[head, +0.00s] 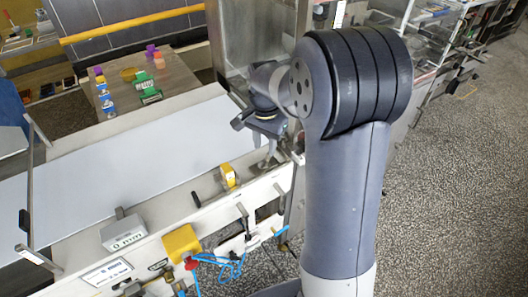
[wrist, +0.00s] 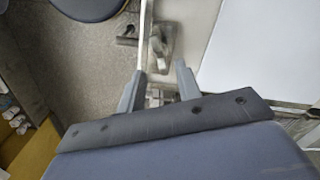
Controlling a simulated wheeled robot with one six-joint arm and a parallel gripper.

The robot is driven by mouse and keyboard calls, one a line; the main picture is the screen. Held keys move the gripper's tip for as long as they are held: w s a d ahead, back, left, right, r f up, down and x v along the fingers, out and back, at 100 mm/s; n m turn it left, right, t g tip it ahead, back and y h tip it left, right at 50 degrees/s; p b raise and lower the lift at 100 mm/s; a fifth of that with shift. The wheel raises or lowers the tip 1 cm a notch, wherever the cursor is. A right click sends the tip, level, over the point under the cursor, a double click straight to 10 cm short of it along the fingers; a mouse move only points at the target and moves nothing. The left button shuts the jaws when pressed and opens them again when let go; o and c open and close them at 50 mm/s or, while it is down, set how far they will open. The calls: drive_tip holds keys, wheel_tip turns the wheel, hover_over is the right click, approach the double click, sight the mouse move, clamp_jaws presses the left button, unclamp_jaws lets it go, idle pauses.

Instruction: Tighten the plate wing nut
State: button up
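My gripper (wrist: 159,70) is open in the wrist view, with its two grey fingers apart. No wing nut shows between the fingertips. A small grey metal fitting (wrist: 161,42), which may be the plate wing nut, lies just beyond the fingertips on the rail; its wings are too blurred to make out. In the head view my gripper (head: 266,130) hangs over the near rail at the right end of the white belt. A small metal piece (head: 268,160) shows just below it, perhaps the same fitting. My arm hides part of this area.
The white belt (head: 120,150) runs along the machine. On the near rail are a yellow block (head: 228,176), a grey box marked "0 mm" (head: 124,232) and a yellow box (head: 181,243) with blue tubing. A steel housing (head: 240,45) stands behind my gripper. Speckled floor is open at right.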

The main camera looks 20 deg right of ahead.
sight(265, 158)
drive_tip(key=shift+f, duration=2.3)
clamp_jaws()
